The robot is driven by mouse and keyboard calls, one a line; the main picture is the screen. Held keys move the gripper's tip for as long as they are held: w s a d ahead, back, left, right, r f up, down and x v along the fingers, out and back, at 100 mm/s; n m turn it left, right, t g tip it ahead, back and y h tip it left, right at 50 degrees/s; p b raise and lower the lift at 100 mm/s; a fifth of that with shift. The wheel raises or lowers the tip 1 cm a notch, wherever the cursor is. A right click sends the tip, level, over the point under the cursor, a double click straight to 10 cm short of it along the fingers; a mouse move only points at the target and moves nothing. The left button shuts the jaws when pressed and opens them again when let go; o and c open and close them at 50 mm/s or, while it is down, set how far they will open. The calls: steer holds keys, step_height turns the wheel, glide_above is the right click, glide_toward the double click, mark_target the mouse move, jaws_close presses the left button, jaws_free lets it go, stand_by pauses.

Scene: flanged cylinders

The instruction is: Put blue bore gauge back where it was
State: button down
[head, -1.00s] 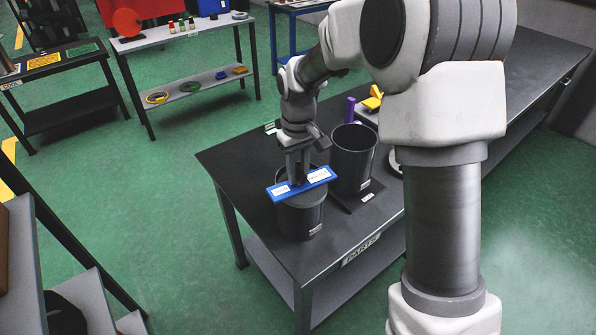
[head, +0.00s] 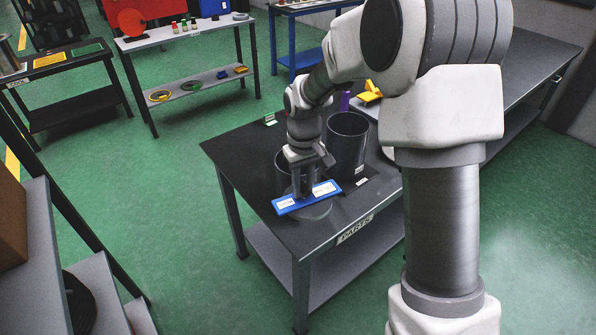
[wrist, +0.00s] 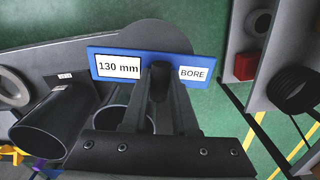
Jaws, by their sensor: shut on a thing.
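My gripper (head: 304,190) is shut on the blue bore gauge (head: 325,190), a flat blue bar with white labels. In the wrist view the gauge (wrist: 215,57) reads "130 mm" and "BORE", with my fingers near its middle. The gauge is above the near left part of the table, in front of a dark open cylinder (head: 282,176). My gripper partly hides that cylinder. A grey round flange or disc (head: 318,211) shows below the gauge; whether they touch I cannot tell. A second dark cylinder (head: 347,145) stands upright to the right.
The dark table (head: 238,150) carries a "PARTS" label on its front edge. A yellow piece (head: 369,92) and a purple piece (head: 345,100) lie behind the cylinders. The table's left part is clear. A grey shelf unit (head: 45,225) stands at the near left, with green floor between.

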steer(key=s+d+f+m, duration=0.1)
steer(key=s+d+f, duration=0.1)
steer(key=f, duration=0.5)
steer(key=s+d+f+m+b, duration=0.1)
steer(key=s+d+f+m, duration=0.1)
steer(key=f, duration=0.6)
steer(key=s+d+f+m+b, duration=0.1)
steer(key=s+d+f, duration=0.3)
steer(key=f, duration=0.4)
steer(key=shift+d+f, duration=0.2)
steer(key=shift+d, duration=0.15)
